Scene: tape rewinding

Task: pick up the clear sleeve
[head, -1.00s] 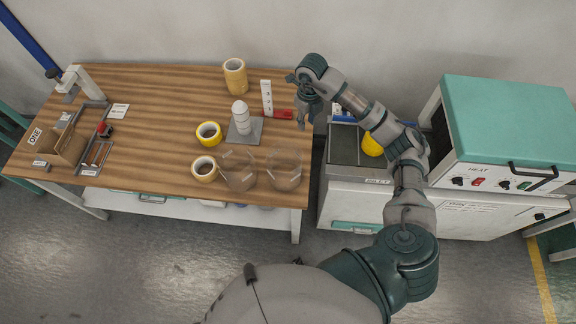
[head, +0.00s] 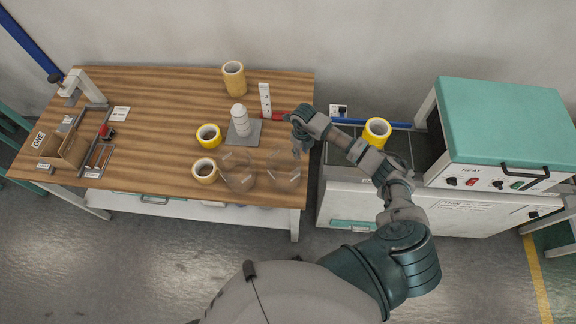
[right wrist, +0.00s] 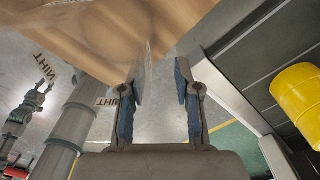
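Two clear sleeves stand side by side near the front right edge of the wooden table: the left one (head: 237,172) and the right one (head: 283,175). My right gripper (head: 297,150) points down at the table's right edge, by the back right of the right sleeve. In the right wrist view, my right gripper (right wrist: 155,85) is open, its two fingers apart. A faint transparent wall (right wrist: 150,48) shows just beyond the left finger; I cannot tell whether it touches. What looks like my left gripper (right wrist: 38,98) hangs far off at the left, its fingers too small to read.
A white stacked piece (head: 240,122) stands on a grey plate behind the sleeves. Another yellow roll (head: 377,132) sits on the right bench beside the teal heater (head: 500,120).

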